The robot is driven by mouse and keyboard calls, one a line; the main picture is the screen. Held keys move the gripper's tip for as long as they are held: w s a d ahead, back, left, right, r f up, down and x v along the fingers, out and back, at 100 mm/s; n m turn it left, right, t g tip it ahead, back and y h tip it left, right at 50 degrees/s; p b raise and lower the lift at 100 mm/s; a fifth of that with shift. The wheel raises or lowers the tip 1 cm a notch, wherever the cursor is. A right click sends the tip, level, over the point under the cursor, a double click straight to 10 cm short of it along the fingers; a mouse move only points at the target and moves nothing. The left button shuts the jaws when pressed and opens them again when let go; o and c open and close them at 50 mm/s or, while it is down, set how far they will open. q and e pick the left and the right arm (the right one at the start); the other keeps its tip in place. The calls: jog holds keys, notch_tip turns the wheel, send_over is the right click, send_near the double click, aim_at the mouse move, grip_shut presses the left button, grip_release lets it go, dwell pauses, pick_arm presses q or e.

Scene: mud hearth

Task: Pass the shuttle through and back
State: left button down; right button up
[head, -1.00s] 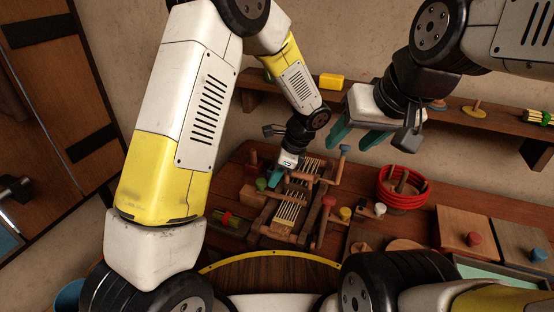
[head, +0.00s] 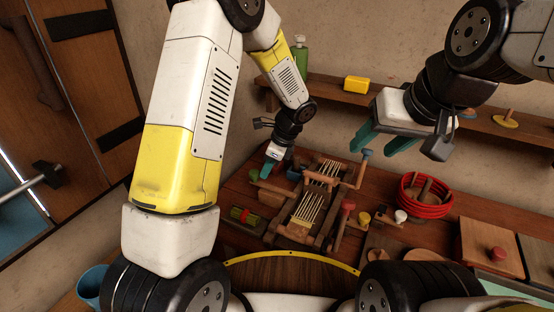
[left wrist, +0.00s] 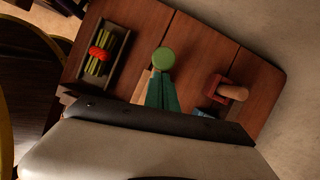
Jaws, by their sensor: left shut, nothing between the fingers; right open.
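A wooden loom (head: 291,231) with pale warp threads (head: 308,209) stands on the table in the middle of the head view. My left gripper (head: 267,169) is shut and empty, to the left of the loom's far end and apart from it. In the left wrist view its teal fingers (left wrist: 163,92) are together, close to a green round-topped piece (left wrist: 164,58); I cannot tell whether they touch it. I cannot pick out the shuttle with certainty.
A tray with a green bundle (head: 244,216) lies left of the loom; it also shows in the left wrist view (left wrist: 98,55). A red coil (head: 426,197) and lidded wooden boxes (head: 488,248) stand to the right. A shelf (head: 330,94) runs along the wall.

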pick_arm(q)
jog(key=shift+w+a+r, duration=0.1)
jog(key=shift+w+a, duration=0.05)
jog(key=shift+a, duration=0.25)
jog(key=shift+r, duration=0.25)
jog(key=v, duration=0.7)
jog(key=shift+d, duration=0.45)
jog(key=s+a+r+n+t+h, duration=0.2)
jog(key=s+a+r+n+h, duration=0.1)
jog(key=s+r+n, duration=0.6)
jog(key=s+a+r+n+t+h, duration=0.3)
jog(key=s+a+r+n, duration=0.2)
jog(key=s+r+n, duration=0.4)
jog(key=s+n, duration=0.1)
jog(key=s, duration=0.3)
jog(key=shift+a+h, duration=0.25)
jog(key=shift+h, duration=0.05)
